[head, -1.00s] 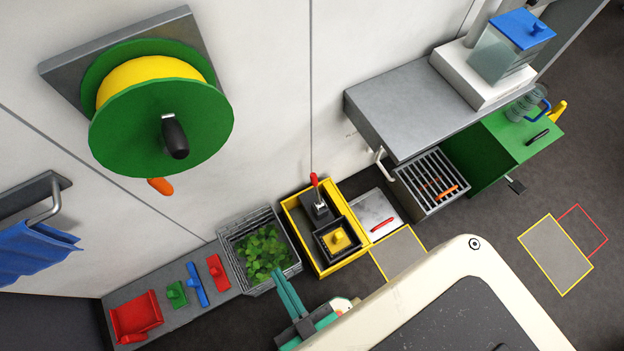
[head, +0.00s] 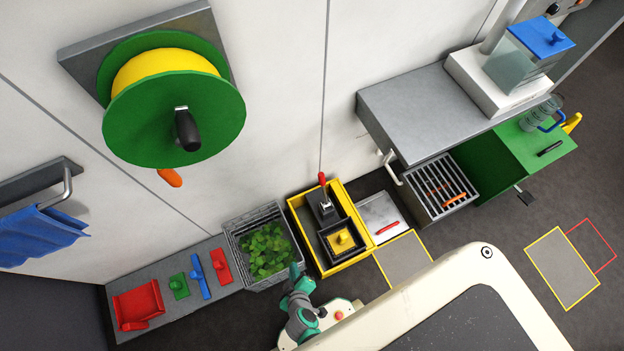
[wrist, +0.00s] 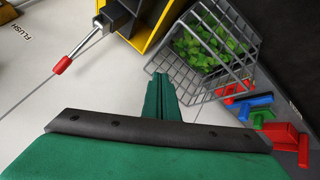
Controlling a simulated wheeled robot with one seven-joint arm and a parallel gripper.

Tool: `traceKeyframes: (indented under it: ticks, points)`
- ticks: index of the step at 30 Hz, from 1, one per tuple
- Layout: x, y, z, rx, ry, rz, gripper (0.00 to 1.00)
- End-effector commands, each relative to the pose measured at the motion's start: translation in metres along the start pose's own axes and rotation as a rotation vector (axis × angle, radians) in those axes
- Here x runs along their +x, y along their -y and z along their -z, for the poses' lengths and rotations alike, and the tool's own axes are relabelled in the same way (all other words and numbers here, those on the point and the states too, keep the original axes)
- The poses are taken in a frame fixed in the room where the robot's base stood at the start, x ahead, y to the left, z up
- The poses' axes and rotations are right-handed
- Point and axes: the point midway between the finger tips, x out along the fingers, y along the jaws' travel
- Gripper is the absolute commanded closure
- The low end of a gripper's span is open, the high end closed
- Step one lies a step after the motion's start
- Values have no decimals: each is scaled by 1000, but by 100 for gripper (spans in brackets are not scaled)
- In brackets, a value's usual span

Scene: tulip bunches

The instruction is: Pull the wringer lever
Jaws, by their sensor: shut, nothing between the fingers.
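The wringer lever (head: 323,185) is a metal rod with a red grip, standing up from a dark block at the back of the yellow mop bucket (head: 362,254). In the wrist view, the lever (wrist: 64,64) is at the upper left, its red grip pointing down-left, and part of the yellow bucket (wrist: 160,22) shows at the top. My gripper (wrist: 161,82) is shut and empty, its green fingers together, right of and apart from the lever. In the head view, my gripper (head: 295,270) is near the basket's front corner, below and left of the lever; its fingers are hard to make out.
A wire basket of green leaves (head: 264,250) stands left of the bucket, close to my fingers in the wrist view. A grey shelf (head: 200,308) holds red, green and blue pieces. A white plate with a red stick (head: 380,215) lies right of the bucket. A green hose reel (head: 160,120) is above.

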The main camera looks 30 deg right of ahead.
Motion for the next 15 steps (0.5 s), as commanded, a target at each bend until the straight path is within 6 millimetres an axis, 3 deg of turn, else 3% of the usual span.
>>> traceKeyframes:
  ticks: [1, 3, 8, 11, 15]
  points:
    - [24, -1, -3, -43, 42, -22, 100]
    - [52, -5, -10, -105, 106, -58, 100]
    - [105, -26, -13, -240, 242, -163, 100]
    - [132, -47, -5, -322, 319, -245, 100]
    - [161, -83, 20, -429, 411, -379, 100]
